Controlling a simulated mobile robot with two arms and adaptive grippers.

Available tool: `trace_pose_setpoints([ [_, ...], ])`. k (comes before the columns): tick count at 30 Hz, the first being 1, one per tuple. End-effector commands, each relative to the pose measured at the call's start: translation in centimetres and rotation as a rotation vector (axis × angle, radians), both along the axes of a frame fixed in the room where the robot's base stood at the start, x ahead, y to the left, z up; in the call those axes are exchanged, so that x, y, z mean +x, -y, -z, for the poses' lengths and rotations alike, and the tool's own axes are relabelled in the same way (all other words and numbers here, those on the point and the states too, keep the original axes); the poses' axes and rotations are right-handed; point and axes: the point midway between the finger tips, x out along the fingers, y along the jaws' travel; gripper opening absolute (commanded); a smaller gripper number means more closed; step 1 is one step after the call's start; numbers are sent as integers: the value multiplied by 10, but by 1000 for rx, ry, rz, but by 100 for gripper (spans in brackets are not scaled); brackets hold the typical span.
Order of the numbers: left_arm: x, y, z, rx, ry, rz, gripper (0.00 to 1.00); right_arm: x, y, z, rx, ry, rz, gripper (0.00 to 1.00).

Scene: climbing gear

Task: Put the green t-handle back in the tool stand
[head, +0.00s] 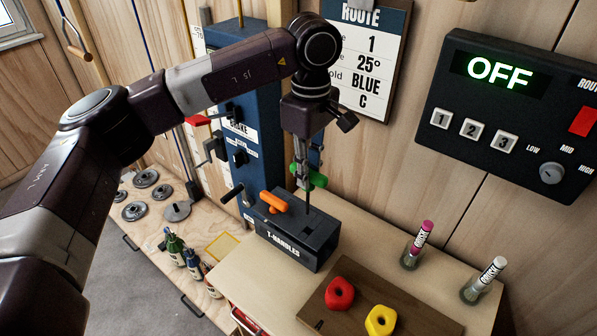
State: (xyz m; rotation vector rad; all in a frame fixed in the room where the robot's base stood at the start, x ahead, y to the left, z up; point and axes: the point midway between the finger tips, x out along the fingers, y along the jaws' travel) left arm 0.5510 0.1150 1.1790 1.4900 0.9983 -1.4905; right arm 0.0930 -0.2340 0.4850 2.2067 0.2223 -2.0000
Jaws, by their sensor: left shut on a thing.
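My left gripper (300,168) points down above the tool stand and is shut on the green t-handle (316,177). The green grip sits between the fingers, and its thin dark shaft hangs down to the top of the stand. I cannot tell whether the shaft's tip is inside a hole or just over it. The tool stand (292,250) is a dark block labelled T-HANDLES on the wooden bench. An orange t-handle (273,202) stands in its left part. My right gripper is not in view.
A blue column (258,125) with levers rises just behind the stand. A wooden board (345,315) with red (340,293) and yellow (381,320) holds lies in front. Marker pens in glass cups (411,257) stand at right. Bottles (176,248) stand at lower left.

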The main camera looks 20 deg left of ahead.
Motion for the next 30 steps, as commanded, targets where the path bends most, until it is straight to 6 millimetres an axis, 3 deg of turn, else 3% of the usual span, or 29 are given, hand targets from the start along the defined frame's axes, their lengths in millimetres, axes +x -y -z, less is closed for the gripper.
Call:
trace_pose_setpoints([
  [16,7,3,5,1,-1,1,0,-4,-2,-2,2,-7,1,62],
  [30,7,3,48,0,-1,1,0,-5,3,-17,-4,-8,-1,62],
])
